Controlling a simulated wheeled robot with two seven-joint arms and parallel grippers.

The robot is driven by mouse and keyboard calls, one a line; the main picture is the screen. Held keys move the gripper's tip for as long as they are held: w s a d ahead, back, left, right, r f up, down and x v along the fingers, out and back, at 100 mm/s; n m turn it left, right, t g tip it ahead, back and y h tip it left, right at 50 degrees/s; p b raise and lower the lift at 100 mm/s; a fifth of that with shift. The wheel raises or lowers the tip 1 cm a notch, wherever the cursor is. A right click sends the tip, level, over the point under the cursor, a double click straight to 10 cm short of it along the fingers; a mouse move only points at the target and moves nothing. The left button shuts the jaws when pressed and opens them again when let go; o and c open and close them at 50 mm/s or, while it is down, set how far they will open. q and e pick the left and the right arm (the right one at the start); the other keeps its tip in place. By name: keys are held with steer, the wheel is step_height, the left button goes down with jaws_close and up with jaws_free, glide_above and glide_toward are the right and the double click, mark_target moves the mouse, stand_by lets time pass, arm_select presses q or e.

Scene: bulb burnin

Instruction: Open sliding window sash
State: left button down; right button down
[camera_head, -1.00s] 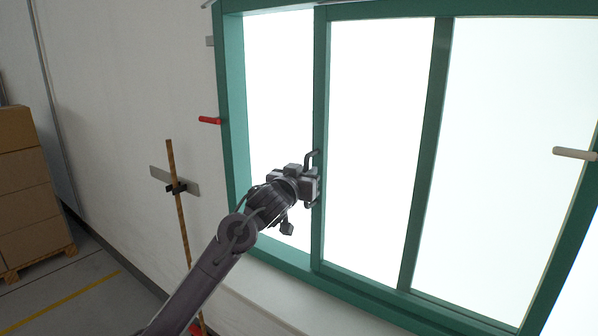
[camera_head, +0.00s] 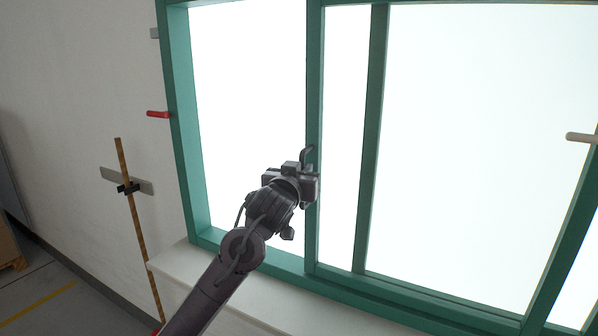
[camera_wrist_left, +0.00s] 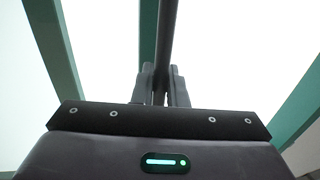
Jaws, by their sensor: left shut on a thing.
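The green window sash's left stile (camera_head: 314,110) stands upright inside the green window frame (camera_head: 176,120). There is a wide bright gap between the frame's left post and this stile. A dark bar handle (camera_head: 306,154) is on the stile. My left gripper (camera_head: 312,188) is at the handle and shut on it, hiding its lower part. In the left wrist view the two fingers (camera_wrist_left: 163,88) close around the dark handle bar (camera_wrist_left: 168,35). My right gripper is not in view.
A red lever (camera_head: 158,114) sticks out left of the frame. A pale peg-like handle (camera_head: 581,138) is at the far right. A white sill (camera_head: 180,268) runs below the window.

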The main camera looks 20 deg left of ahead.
arm_select(q)
steer(key=c, duration=1.5)
jaws_free()
steer(key=shift+c, duration=0.2)
steer(key=s+b, duration=0.3)
steer(key=s, duration=0.4)
steer(key=shift+s+d, duration=0.35)
steer(key=shift+d, duration=0.1)
